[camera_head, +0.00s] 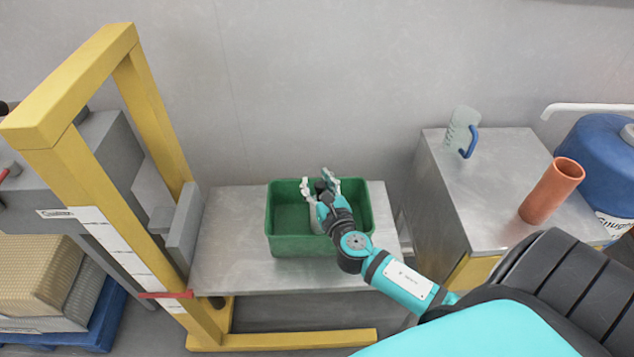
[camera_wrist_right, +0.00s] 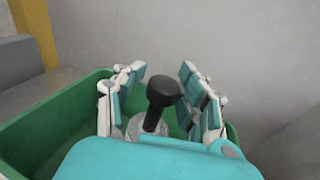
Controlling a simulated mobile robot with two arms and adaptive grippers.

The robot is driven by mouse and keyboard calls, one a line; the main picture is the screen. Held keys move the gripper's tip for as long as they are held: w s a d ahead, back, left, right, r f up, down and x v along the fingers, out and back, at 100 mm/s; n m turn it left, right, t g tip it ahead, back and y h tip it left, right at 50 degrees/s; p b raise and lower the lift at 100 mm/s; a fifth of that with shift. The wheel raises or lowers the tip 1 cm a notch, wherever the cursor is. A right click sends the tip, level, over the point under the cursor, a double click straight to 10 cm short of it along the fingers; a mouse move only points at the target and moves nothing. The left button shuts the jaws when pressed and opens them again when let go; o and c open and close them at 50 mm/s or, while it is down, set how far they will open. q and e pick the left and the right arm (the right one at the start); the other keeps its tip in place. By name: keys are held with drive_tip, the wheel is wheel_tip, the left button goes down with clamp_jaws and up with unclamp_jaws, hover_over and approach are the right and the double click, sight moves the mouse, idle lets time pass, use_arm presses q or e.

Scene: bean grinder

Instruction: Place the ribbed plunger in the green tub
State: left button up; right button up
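The green tub (camera_head: 293,244) stands on the metal table, and its wall also shows in the wrist view (camera_wrist_right: 40,128). My right gripper (camera_head: 320,184) is over and inside the tub, pointing away from me. In the wrist view its two fingers (camera_wrist_right: 160,85) are spread apart. The ribbed plunger, with a black knob (camera_wrist_right: 162,92) on a grey ribbed body, stands between the fingers. Gaps show between the knob and the fingers. The plunger's lower end is hidden behind my gripper, so I cannot tell whether it touches the tub floor. My left gripper is out of view.
The metal table (camera_head: 232,240) has bare room left of the tub. A yellow frame (camera_head: 160,110) stands at the left. On the grey cabinet (camera_head: 490,205) at the right are a pale green jug with a blue handle (camera_head: 462,130) and an orange tube (camera_head: 550,190).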

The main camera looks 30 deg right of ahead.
drive_tip(key=shift+r, duration=0.1)
drive_tip(key=shift+s, duration=0.15)
drive_tip(key=v, duration=1.1)
drive_tip(key=shift+s+b, duration=0.4)
drive_tip(key=shift+b, duration=0.05)
